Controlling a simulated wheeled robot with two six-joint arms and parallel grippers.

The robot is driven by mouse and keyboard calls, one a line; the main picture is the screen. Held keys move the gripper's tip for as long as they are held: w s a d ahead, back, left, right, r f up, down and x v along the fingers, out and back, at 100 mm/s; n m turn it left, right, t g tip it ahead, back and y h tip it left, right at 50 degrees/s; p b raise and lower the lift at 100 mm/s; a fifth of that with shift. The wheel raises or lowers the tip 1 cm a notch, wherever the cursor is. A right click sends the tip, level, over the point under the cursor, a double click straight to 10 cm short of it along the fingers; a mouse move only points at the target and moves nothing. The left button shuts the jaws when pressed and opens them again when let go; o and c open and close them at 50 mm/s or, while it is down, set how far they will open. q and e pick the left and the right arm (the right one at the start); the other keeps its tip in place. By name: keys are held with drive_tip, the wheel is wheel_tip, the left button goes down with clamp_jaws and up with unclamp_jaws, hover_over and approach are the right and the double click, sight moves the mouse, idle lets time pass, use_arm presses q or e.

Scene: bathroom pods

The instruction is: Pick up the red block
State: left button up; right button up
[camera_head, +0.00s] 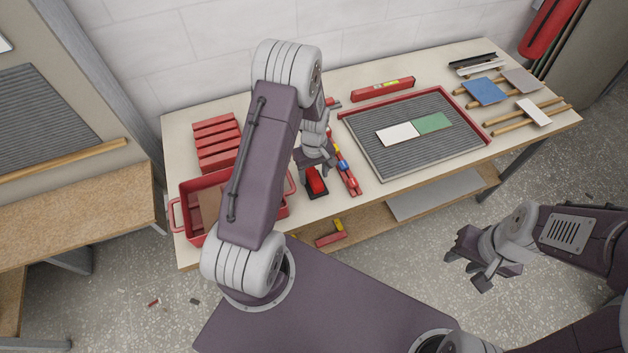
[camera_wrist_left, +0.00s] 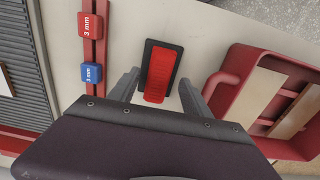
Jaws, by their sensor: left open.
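The red block (camera_head: 316,178) lies on a flat black base near the front edge of the workbench (camera_head: 375,193). In the left wrist view the red block (camera_wrist_left: 160,72) has a ridged top and sits between my two left fingers, with a gap on each side. My left gripper (camera_head: 314,172) is open above it, and in the wrist view the left gripper (camera_wrist_left: 160,86) is empty. The lower end of the block is close to the gripper body. My right gripper (camera_head: 466,270) hangs open and empty over the floor, in front of the bench.
A red tray with handles (camera_wrist_left: 237,95) stands right of the block in the wrist view. A red rail with blue and red spacers (camera_head: 345,165) lies beside the block. A red-rimmed tray (camera_head: 470,110) holds tiles.

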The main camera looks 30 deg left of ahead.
use_arm(q)
drive_tip(key=shift+f, duration=0.75)
drive_tip(key=shift+w+f, duration=0.1)
drive_tip(key=shift+f, duration=0.25)
drive_tip(key=shift+w+f, duration=0.1)
clamp_jaws()
drive_tip(key=shift+r, duration=0.45)
drive_tip(key=r, duration=0.2)
drive_tip(key=s+r+b, duration=0.1)
drive_tip(key=r, duration=0.1)
drive_tip(key=shift+d, duration=0.4)
drive_tip(key=s+d+r, duration=0.5)
drive_tip(key=s+r, duration=0.1)
drive_tip(key=s, duration=0.3)
drive_tip(key=shift+d+r+b, duration=0.15)
drive_tip(key=shift+d+b, duration=0.2)
